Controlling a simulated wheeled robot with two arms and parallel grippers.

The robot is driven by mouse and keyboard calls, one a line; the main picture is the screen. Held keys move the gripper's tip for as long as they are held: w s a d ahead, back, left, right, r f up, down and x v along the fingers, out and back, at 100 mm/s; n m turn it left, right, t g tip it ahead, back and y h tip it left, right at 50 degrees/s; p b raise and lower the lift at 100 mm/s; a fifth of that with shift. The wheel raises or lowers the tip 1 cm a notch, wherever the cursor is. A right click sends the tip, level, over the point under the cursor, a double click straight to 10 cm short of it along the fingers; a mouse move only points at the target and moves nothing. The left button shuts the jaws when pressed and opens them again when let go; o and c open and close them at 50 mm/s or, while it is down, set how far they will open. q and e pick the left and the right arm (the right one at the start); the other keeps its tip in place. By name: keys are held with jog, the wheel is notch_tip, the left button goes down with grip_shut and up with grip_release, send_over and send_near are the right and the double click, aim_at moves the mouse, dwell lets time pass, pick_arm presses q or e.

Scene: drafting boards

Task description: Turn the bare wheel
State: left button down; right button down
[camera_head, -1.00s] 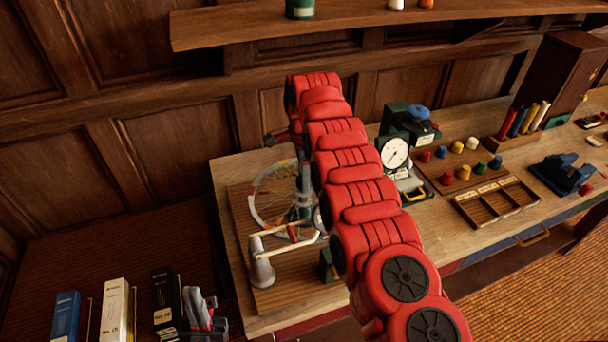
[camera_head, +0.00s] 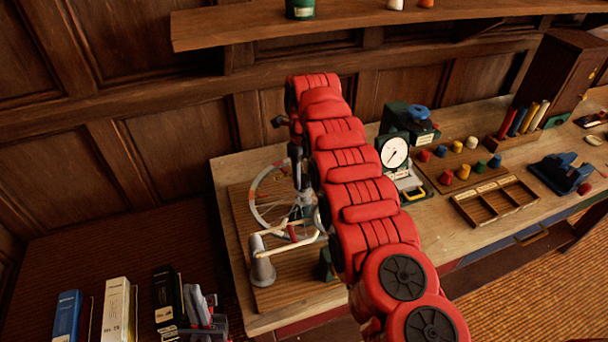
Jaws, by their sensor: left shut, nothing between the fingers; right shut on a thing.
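The bare wheel (camera_head: 257,206) stands in its stand on a wooden board, a thin spoked rim with coloured patches. My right arm reaches over the bench and hides the wheel's right side. My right gripper (camera_head: 301,205) points down at that side and is shut on the wheel, though the exact contact is partly hidden by the arm. My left gripper (camera_head: 200,322) is low at the left, away from the wheel, shut and empty beside the dark binder.
A white-tubed frame with a grey cone (camera_head: 262,266) stands in front of the wheel. A dial gauge (camera_head: 394,153), coloured knobs and a divided tray (camera_head: 496,201) lie to the right. Several binders (camera_head: 117,312) stand lower left. A shelf (camera_head: 370,22) runs above.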

jog(key=shift+r+m, duration=0.15)
jog(key=shift+m, duration=1.05)
jog(key=shift+c, duration=1.5)
grip_release()
